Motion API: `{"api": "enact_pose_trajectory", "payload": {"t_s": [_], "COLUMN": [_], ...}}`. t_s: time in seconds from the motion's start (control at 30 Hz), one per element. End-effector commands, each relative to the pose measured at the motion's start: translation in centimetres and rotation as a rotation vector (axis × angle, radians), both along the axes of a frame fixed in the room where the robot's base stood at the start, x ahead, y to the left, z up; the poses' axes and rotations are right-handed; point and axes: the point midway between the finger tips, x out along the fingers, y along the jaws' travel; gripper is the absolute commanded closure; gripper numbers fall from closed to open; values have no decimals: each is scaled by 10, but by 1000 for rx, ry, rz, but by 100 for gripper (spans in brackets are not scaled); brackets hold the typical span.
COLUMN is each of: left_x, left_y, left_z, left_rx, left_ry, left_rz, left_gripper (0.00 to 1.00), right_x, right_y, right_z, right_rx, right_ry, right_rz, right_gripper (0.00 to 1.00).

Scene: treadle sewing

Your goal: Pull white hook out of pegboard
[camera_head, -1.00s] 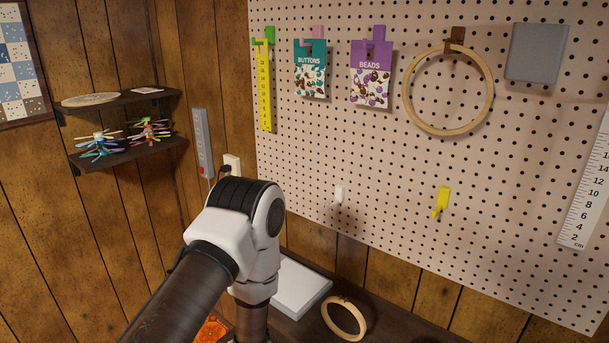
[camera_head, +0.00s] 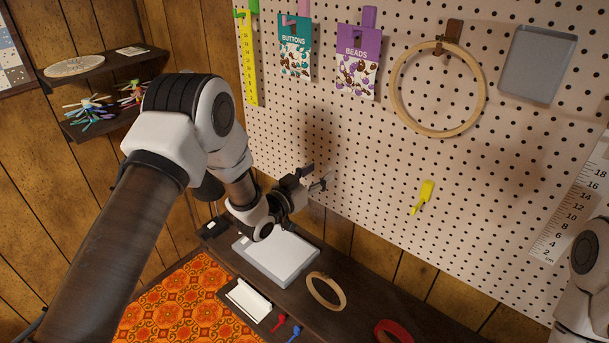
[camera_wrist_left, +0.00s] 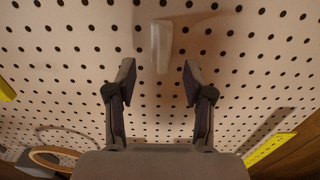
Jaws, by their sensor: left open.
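The white hook (camera_wrist_left: 162,46) sticks out of the pegboard (camera_wrist_left: 80,45) in the left wrist view, looking pale and a little blurred. My left gripper (camera_wrist_left: 158,68) is open. Its two fingers point at the board with the hook between and just beyond their tips; I see no contact. In the head view my left gripper (camera_head: 315,178) is at the lower left part of the pegboard (camera_head: 370,150), and I cannot make out the hook clearly behind its fingers. My right arm shows at the right edge, but its gripper is out of frame.
A yellow hook (camera_head: 423,196) sits to the right. A white box (camera_head: 275,258) and another hoop (camera_head: 325,290) are on the dark shelf below.

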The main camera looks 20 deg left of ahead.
Motion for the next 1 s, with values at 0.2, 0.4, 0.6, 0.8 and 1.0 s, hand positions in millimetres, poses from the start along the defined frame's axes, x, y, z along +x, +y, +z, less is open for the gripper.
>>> {"api": "enact_pose_trajectory", "payload": {"t_s": [0.2,0.4,0.6,0.8,1.0], "left_x": [20,21,20,20,20], "left_y": [-7,-7,-7,-7,-7], "left_z": [0,-1,-1,-1,-1], "left_rx": [-1,0,0,0,0], "left_ry": [1,2,2,2,2], "left_rz": [0,1,1,1,1], "left_gripper": [48,48,100,100,100], "right_x": [0,0,0,0,0], "right_y": [0,0,0,0,0], "right_z": [9,9,9,9,9], "right_rx": [0,0,0,0,0], "right_ry": [0,0,0,-1,0], "right_rz": [0,0,0,0,0], "right_gripper": [60,60,60,60,60]}}
